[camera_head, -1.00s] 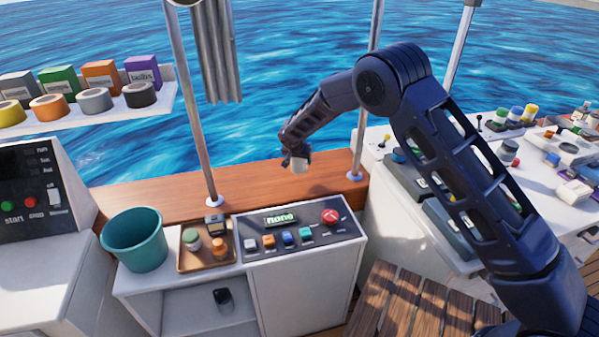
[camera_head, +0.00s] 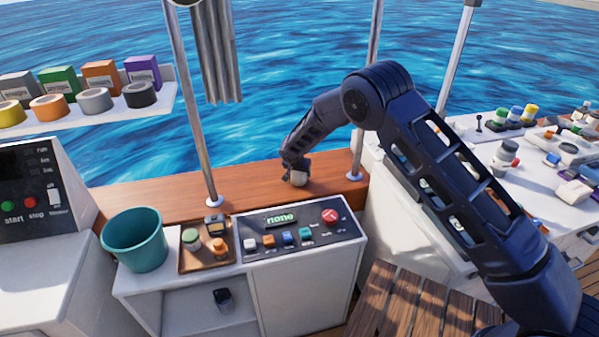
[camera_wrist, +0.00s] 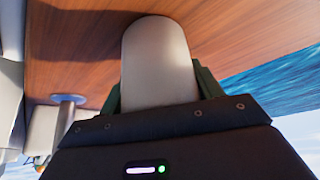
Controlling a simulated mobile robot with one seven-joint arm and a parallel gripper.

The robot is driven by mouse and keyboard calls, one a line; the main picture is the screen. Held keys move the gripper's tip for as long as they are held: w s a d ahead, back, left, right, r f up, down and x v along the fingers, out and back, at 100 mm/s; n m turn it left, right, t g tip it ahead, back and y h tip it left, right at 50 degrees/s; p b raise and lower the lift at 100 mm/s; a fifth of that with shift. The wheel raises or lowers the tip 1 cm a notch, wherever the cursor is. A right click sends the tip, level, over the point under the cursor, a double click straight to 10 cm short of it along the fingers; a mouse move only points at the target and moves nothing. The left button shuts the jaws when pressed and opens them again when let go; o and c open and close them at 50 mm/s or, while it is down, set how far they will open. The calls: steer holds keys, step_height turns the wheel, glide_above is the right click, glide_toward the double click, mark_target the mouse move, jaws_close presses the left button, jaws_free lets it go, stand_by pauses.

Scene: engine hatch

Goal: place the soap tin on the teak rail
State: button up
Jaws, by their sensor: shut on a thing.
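A pale grey-white rounded tin, the soap tin (camera_head: 299,178), is between the fingers of my gripper (camera_head: 296,172). In the wrist view the tin (camera_wrist: 158,65) fills the space between the fingers, and its far end is close to the wood. My gripper is shut on it. The teak rail (camera_head: 246,186) is the long brown ledge along the water, and the tin is at or just above its surface between the two metal posts. Whether the tin touches the wood I cannot tell. The rail also spans the wrist view (camera_wrist: 75,50).
Metal posts (camera_head: 190,100) and (camera_head: 366,100) stand on the rail either side of my gripper. In front are a button panel (camera_head: 290,230), a small tray (camera_head: 205,255) with jars and a teal bucket (camera_head: 134,240). Bare rail lies left of my gripper.

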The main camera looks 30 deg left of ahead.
steer(key=o, duration=1.2)
steer(key=v, duration=1.2)
steer(key=shift+r, duration=0.1)
